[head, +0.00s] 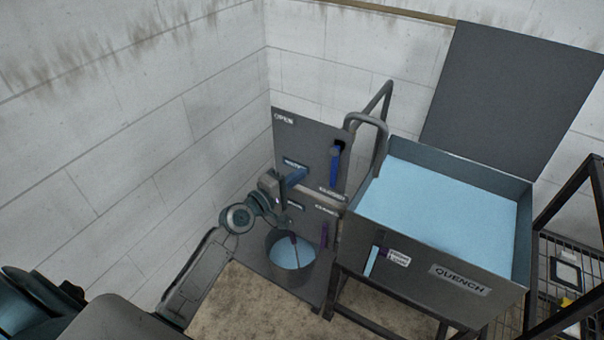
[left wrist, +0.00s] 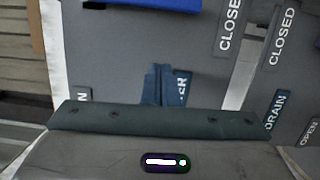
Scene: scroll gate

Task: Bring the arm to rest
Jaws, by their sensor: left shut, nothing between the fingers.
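My left arm (head: 236,218) reaches in from the left to a grey valve panel (head: 308,134). Part of a blue lever (left wrist: 150,4) shows at the top of that view. My right gripper is not in view.
A second blue lever (head: 334,167) hangs on the panel, with a purple one (head: 324,235) lower. A bucket (head: 290,280) of pale blue liquid stands below. The QUENCH tank (head: 420,252), with a curved pipe (head: 381,135), is to the right. A wall (head: 120,130) bounds the left.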

